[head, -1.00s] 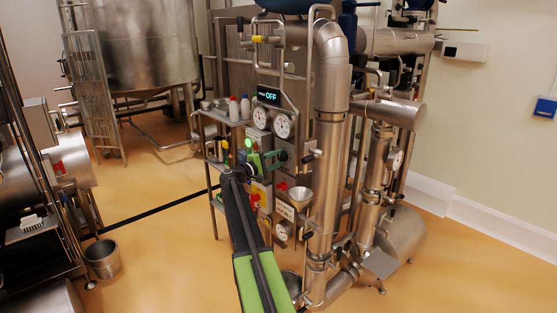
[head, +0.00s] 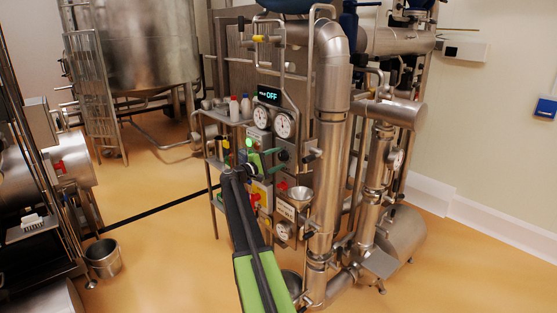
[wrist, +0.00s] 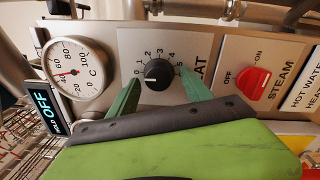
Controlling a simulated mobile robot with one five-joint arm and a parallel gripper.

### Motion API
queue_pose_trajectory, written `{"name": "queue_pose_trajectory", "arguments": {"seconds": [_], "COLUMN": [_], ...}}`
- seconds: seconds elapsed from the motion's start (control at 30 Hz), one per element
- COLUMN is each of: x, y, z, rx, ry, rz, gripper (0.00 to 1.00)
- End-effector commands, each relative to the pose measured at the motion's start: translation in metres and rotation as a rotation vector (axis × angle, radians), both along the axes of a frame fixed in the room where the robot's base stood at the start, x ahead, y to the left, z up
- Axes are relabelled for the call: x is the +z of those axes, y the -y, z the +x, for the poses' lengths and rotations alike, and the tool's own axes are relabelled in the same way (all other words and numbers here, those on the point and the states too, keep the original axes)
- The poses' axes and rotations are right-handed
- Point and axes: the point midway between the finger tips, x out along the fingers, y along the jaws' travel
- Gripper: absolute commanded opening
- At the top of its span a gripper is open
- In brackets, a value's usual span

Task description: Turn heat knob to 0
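The heat knob (wrist: 158,74) is a round black dial on a grey panel, with a scale from 0 to 5 around it and a label ending in "AT". Its pointer seems to face the left, near the 0, but the mark is small. My gripper (wrist: 159,75) is open. Its green fingers stand on the left and right of the knob, with a gap showing on each side. In the head view my gripper (head: 264,160) is at the control panel and hides part of it; the knob cannot be made out there.
A round temperature gauge (wrist: 77,68) is left of the knob. A display reading OFF (wrist: 48,108) sits below it. A red steam knob (wrist: 252,83) is on the right. Pipes run along the panel's upper edge. A large vertical steel pipe (head: 330,130) stands right of the panel.

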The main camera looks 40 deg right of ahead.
Motion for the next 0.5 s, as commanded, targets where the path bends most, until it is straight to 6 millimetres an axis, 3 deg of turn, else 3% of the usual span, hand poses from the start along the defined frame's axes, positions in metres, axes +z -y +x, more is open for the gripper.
{"name": "queue_pose_trajectory", "arguments": {"seconds": [0.17,0.27,0.5], "x": [0.000,-0.001,-0.004], "y": [-0.003,-0.015,-0.079], "z": [0.000,0.001,0.004], "rx": [0.001,0.002,0.003], "ry": [0.000,0.000,0.000], "rz": [-0.001,-0.001,-0.001], "gripper": [0.58,0.58,0.58]}}
